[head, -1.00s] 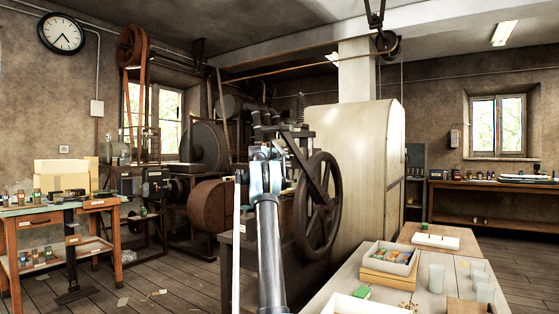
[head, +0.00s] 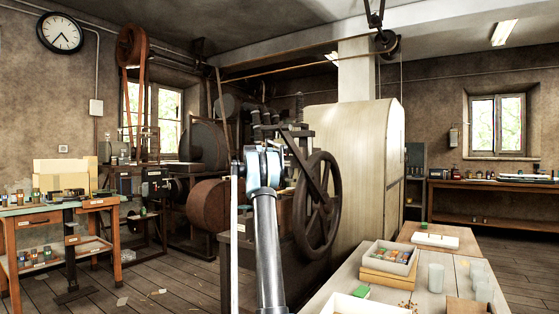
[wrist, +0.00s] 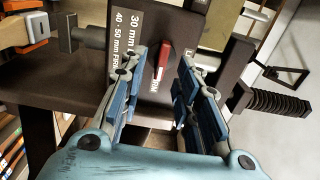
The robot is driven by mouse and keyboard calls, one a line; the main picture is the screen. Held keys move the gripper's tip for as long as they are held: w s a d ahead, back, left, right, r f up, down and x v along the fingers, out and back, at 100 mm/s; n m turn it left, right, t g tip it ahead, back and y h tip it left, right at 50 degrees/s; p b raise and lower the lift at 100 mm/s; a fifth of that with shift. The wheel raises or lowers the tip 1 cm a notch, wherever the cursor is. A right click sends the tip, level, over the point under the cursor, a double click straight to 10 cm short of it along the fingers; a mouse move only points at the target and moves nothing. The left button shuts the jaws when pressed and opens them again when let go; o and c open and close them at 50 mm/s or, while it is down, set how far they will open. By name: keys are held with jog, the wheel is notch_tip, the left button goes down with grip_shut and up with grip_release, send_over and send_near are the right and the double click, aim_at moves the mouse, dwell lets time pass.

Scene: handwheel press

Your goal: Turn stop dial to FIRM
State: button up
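The stop dial (wrist: 163,60) shows in the wrist view as a narrow red pointer on a dark plate. It stands nearly along the picture's vertical, leaning slightly. Its lower end is near a partly hidden label ending in "RM". Another label, starting with "L", is right of it, partly covered by a finger. My gripper (wrist: 160,72) is open, with one blue-padded finger on each side of the dial and visible gaps to it. Contact with the plate cannot be told. In the head view my wrist (head: 263,168) is in front of the press, and the dial is hidden.
The press handwheel (head: 317,205) stands right of my arm. A threaded rod or spring (wrist: 280,103) and a dark bracket are close to the right finger in the wrist view. A bench (head: 400,262) with trays and cups is at the right.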

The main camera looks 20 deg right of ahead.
jog(key=v, duration=0.8)
jog(key=shift+f, duration=0.1)
